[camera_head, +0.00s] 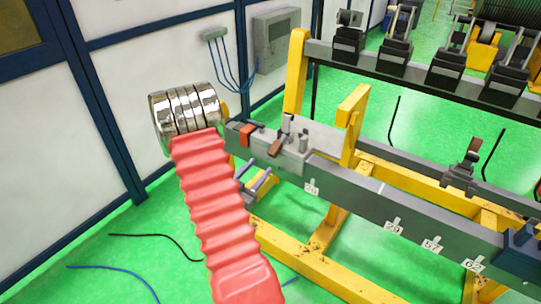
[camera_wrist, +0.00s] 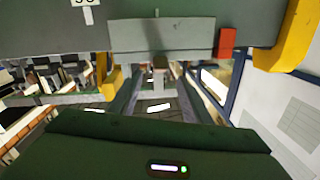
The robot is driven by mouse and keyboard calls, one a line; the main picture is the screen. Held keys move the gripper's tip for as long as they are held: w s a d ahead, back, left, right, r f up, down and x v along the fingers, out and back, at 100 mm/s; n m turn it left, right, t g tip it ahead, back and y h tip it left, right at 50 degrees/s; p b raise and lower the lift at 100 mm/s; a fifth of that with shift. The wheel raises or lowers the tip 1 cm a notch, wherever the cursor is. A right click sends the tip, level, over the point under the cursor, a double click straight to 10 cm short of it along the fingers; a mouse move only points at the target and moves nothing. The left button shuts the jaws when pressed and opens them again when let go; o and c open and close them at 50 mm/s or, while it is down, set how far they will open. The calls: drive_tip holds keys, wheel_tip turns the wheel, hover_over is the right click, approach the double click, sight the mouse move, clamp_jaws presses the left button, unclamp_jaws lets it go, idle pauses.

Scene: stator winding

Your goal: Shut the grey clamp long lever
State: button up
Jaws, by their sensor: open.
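A light grey clamp block (camera_head: 290,150) sits on the dark grey beam. It carries a short upright grey pin and a brown-tipped lever (camera_head: 277,148). A red block (camera_head: 246,134) is at its left end. In the wrist view the grey plate (camera_wrist: 160,35) and the red block (camera_wrist: 227,42) show at the top. My gripper (camera_wrist: 158,88) is open, its two dark fingers apart. A small brownish-grey piece (camera_wrist: 159,62) shows between them; I cannot tell whether it is the long lever.
The dark grey beam (camera_head: 370,205) with white number tags runs right on a yellow frame (camera_head: 320,235). A rear rail holds several black clamps (camera_head: 395,55). A wall panel (camera_head: 110,100) is at left; cables lie on the green floor.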

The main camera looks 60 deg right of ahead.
sight(270, 155)
drive_tip(key=d, duration=0.9)
drive_tip(key=shift+s+d, duration=0.3)
drive_tip(key=shift+s, duration=0.05)
drive_tip(key=shift+c, duration=0.4)
clamp_jaws()
drive_tip(key=shift+a, duration=0.1)
